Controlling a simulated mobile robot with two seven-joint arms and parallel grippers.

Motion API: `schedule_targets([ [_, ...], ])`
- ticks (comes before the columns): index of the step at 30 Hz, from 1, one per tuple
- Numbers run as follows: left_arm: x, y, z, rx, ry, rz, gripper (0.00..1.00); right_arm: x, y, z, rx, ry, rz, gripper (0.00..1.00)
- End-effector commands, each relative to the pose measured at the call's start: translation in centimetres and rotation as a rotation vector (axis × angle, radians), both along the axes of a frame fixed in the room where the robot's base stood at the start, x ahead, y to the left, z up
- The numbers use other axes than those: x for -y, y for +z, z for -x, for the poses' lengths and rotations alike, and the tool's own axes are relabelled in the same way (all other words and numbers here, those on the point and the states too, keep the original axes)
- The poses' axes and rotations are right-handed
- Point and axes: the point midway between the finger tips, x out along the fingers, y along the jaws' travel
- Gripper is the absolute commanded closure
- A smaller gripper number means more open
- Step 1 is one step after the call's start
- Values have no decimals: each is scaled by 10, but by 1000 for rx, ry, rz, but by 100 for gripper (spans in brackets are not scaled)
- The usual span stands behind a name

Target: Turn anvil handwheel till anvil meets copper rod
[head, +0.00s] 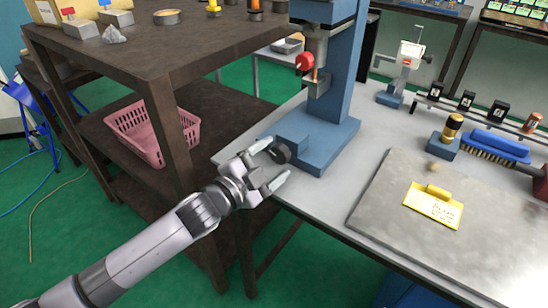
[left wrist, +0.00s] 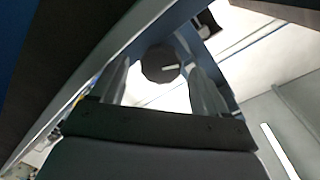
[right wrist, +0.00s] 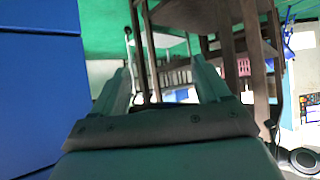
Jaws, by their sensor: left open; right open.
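The blue press (head: 340,75) stands on the grey bench. A dark round handwheel (head: 281,153) sits on the front of the blue block (head: 293,128) at its base. My left gripper (head: 277,161) is open, one finger on each side of the handwheel. In the left wrist view the dark wheel (left wrist: 160,64) with a white mark lies between the fingertips; contact cannot be told. A small copper-coloured piece (head: 316,75), perhaps the copper rod, shows under the press head beside a red knob (head: 304,62). The anvil is not clear. My right gripper (right wrist: 162,82) is open and empty, away from the press.
A brown shelf unit (head: 150,60) with a pink basket (head: 152,135) stands left of the bench. A grey plate (head: 400,225) with a yellow tag (head: 433,206) lies at right. A blue brush (head: 497,145) and other small parts lie behind it.

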Motion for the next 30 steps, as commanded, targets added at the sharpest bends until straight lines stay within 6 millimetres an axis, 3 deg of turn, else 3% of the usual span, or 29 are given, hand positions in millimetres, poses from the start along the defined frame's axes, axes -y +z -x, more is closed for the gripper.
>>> schedule_targets([
  [12,-32,4,40,0,-1,0,25,0,-1,0,0,0,0,24],
  [30,-37,5,46,0,-1,0,25,1,-2,0,-1,-1,1,24],
])
